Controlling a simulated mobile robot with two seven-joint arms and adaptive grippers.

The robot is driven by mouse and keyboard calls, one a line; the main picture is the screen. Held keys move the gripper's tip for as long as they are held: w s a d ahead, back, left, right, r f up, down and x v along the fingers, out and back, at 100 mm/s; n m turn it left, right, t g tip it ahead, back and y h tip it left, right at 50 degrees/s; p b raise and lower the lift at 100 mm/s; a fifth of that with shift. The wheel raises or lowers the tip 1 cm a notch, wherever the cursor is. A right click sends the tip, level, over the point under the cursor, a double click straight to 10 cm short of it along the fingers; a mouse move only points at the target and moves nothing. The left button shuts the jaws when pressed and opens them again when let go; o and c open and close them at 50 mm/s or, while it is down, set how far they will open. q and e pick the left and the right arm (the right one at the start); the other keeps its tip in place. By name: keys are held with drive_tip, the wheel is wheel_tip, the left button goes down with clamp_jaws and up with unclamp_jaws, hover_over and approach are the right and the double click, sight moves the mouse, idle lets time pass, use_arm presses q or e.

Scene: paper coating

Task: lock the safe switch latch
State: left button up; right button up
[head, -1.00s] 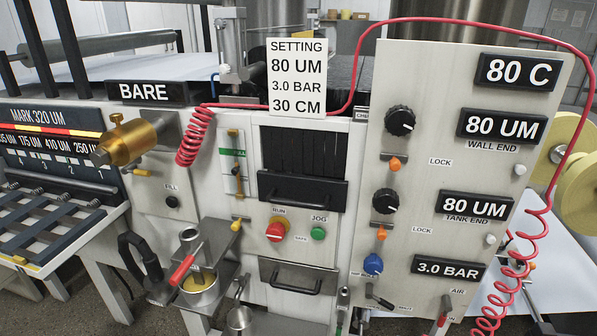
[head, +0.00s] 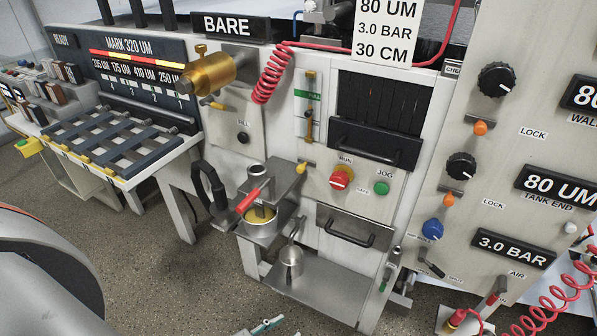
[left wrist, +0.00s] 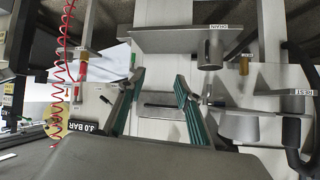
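The small label SAFE (head: 362,191) sits between the red-and-yellow RUN knob (head: 341,178) and the green JOG button (head: 381,188) on the machine front. A latch cannot be made out clearly at this size. My left gripper (left wrist: 158,88) shows in the left wrist view with its two teal-padded fingers spread apart and nothing between them; a bar handle (left wrist: 165,100) lies beyond. My right gripper is not in view.
A black-handled drawer (head: 345,230) lies below the knob. A red coiled hose (head: 548,315) hangs at the lower right. Grey floor (head: 150,260) is free at the lower left.

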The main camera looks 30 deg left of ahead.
use_arm(q)
drive_tip(key=w+r, duration=0.1)
drive_tip(key=w+d+r+n+t, duration=0.1)
drive_tip(key=shift+w+d+r+h, duration=0.15)
drive_tip(key=shift+w+r+h, duration=0.05)
drive_tip(key=shift+r+h, duration=0.1)
clamp_jaws()
drive_tip(key=w+a+r+n+t+y+p, duration=0.15)
drive_tip(key=w+r+n+t, duration=0.25)
drive_tip(key=w+r+n, duration=0.45)
drive_tip(key=w+a+r+n+t+y+p, duration=0.1)
drive_tip(key=w+r+n+t+y, duration=0.25)
drive_tip(key=r, duration=0.75)
drive_tip(key=w+a+r+n+g+y, duration=0.2)
drive_tip(key=w+a+n+y, duration=0.3)
drive_tip(key=a+n, duration=0.3)
drive_tip(key=shift+w+r+n+p, duration=0.3)
drive_tip(key=shift+w+r+n, duration=0.25)
drive_tip(key=shift+n, duration=1.35)
